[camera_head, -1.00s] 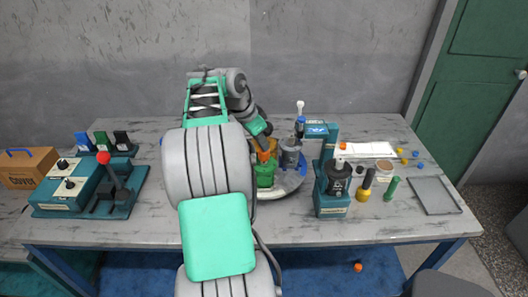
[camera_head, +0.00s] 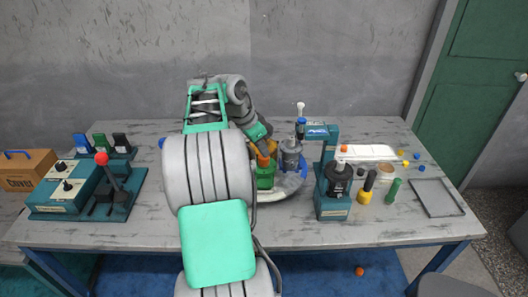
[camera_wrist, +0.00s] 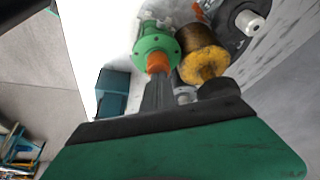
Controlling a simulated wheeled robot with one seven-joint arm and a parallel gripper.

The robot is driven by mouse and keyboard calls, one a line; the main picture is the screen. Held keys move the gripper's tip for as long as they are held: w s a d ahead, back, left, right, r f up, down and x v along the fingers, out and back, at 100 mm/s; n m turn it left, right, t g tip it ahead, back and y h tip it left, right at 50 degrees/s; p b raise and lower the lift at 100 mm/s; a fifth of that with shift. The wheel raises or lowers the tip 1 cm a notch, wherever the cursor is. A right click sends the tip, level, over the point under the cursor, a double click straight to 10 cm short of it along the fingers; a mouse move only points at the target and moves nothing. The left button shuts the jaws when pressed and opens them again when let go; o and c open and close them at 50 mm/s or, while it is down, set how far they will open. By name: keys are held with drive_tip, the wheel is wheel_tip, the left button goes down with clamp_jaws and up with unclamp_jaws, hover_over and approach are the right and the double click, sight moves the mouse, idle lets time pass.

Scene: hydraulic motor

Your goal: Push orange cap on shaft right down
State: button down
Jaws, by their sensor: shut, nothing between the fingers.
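The green motor body (camera_head: 265,177) stands on the round white and blue plate near the middle of the bench. The orange cap (camera_wrist: 157,62) sits at the middle of the green flange (camera_wrist: 155,42) in the wrist view. My gripper (camera_wrist: 158,78) is shut and empty, with its fingertips at the orange cap. They appear to touch it, but the contact is partly hidden by the fingers. In the head view my arm covers much of this spot, and how far down the cap sits cannot be told.
A yellow-and-brown cylinder (camera_wrist: 204,62) stands close beside the green flange. A grey motor (camera_head: 291,157) stands right of the green body. A teal press station (camera_head: 333,200), several coloured pegs and a grey tray (camera_head: 437,197) are further right. An orange piece (camera_head: 359,270) lies on the floor.

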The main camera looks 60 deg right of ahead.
drive_tip(key=shift+r+p, duration=2.7)
drive_tip(key=shift+r, duration=0.5)
